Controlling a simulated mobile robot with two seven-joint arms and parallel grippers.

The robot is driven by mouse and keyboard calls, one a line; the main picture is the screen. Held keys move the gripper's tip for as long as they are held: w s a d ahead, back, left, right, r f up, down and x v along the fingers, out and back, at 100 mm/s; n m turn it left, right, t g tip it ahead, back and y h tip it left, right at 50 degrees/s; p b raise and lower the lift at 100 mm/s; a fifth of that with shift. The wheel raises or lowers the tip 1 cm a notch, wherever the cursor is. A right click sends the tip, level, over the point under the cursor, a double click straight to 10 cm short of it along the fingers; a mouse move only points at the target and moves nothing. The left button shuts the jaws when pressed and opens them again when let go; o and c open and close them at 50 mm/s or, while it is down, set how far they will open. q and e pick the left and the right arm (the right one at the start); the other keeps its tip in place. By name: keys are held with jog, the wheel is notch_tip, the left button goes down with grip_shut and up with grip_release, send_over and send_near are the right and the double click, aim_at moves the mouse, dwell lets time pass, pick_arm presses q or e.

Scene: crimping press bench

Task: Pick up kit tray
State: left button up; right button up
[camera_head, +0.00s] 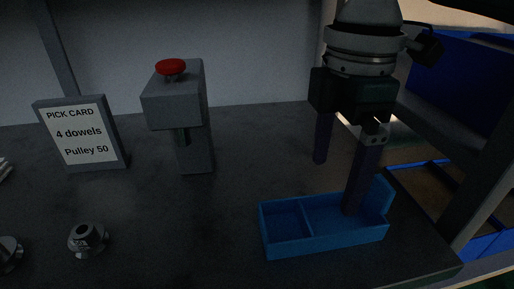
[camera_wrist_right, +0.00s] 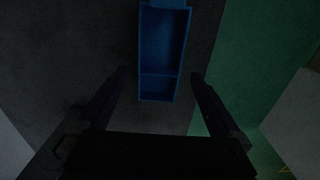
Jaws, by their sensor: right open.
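The kit tray (camera_head: 325,242) is a blue open box at the front right of the dark bench, with a divider making two compartments and a raised plate at its right end. It looks empty. It also shows in the right wrist view (camera_wrist_right: 161,88), lying lengthwise between the two finger lines. My right gripper (camera_head: 337,187) is open and points down over the tray, its fingers spread and holding nothing. In the head view the nearer finger overlaps the tray; its exact height above it is unclear. My left gripper is not in view.
A grey press (camera_head: 180,115) with a red button stands at the back. A pick card (camera_head: 80,135) reading "4 dowels, Pulley 50" stands left of it. A metal pulley-like part (camera_head: 88,240) lies front left, another (camera_head: 9,254) at the left edge. The bench edge is close right of the tray.

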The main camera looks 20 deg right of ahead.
aim_at(321, 227)
notch_tip(321, 227, down, 7)
jog(key=shift+s+b, duration=0.1)
jog(key=shift+b, duration=0.25)
jog(key=shift+c, duration=0.4)
jog(key=c, duration=1)
